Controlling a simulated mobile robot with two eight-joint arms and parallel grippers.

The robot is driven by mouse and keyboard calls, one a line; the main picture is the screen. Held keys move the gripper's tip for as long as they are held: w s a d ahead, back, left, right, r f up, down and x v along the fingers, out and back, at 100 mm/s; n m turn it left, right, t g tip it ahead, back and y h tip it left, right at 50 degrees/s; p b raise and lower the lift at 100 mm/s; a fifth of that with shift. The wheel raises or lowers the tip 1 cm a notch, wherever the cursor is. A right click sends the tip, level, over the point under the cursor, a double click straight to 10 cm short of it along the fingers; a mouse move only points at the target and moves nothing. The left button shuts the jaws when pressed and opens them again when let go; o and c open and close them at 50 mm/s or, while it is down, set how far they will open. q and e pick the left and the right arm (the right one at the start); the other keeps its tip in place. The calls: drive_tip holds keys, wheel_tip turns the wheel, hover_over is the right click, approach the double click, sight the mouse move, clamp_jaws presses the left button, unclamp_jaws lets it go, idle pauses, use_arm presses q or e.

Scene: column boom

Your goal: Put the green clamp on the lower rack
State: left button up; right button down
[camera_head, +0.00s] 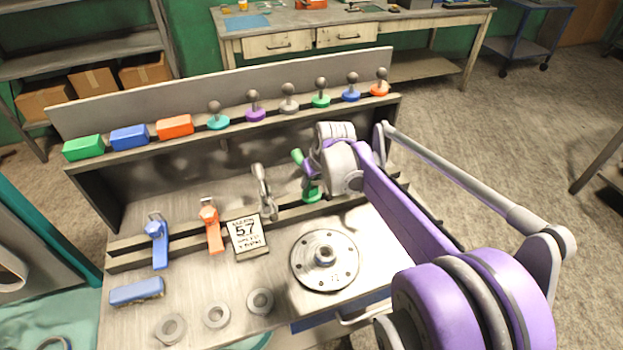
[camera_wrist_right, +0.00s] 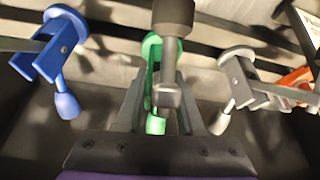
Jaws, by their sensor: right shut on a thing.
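The green clamp shows in the head view as a green handle (camera_head: 298,158) and a round green foot (camera_head: 311,194), with its middle hidden by my right gripper. In the right wrist view the green clamp (camera_wrist_right: 154,122) stands between the fingers of my right gripper (camera_wrist_right: 165,118), which is shut on it. The foot is at the right part of the lower rack (camera_head: 185,240), a slotted metal rail on the bench. I cannot tell whether it touches the rail. A grey clamp (camera_head: 263,190), an orange clamp (camera_head: 211,226) and a blue clamp (camera_head: 157,242) stand along this rack to the left.
Another blue clamp (camera_wrist_right: 62,45) is close beside the green one in the wrist view. The upper rack (camera_head: 215,139) bears blocks and ball-topped knobs.

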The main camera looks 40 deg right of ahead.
drive_tip(key=shift+f+b, duration=0.45)
drive_tip(key=shift+f, duration=0.3)
use_arm(q)
drive_tip(key=shift+s+f, duration=0.15)
drive_tip(key=shift+f, duration=0.35)
use_arm(e)
drive_tip(key=c, duration=0.8)
unclamp_jaws()
drive_tip(key=shift+r, duration=0.1)
drive_tip(key=shift+r+p, duration=2.45)
drive_tip(key=shift+r, duration=1.3)
use_arm(q)
wheel_tip(320, 180, up, 6)
drive_tip(key=w, duration=0.2)
drive_tip(key=shift+s, duration=0.1)
use_arm(e)
drive_tip(key=o, duration=0.6)
drive_tip(key=shift+c, duration=0.2)
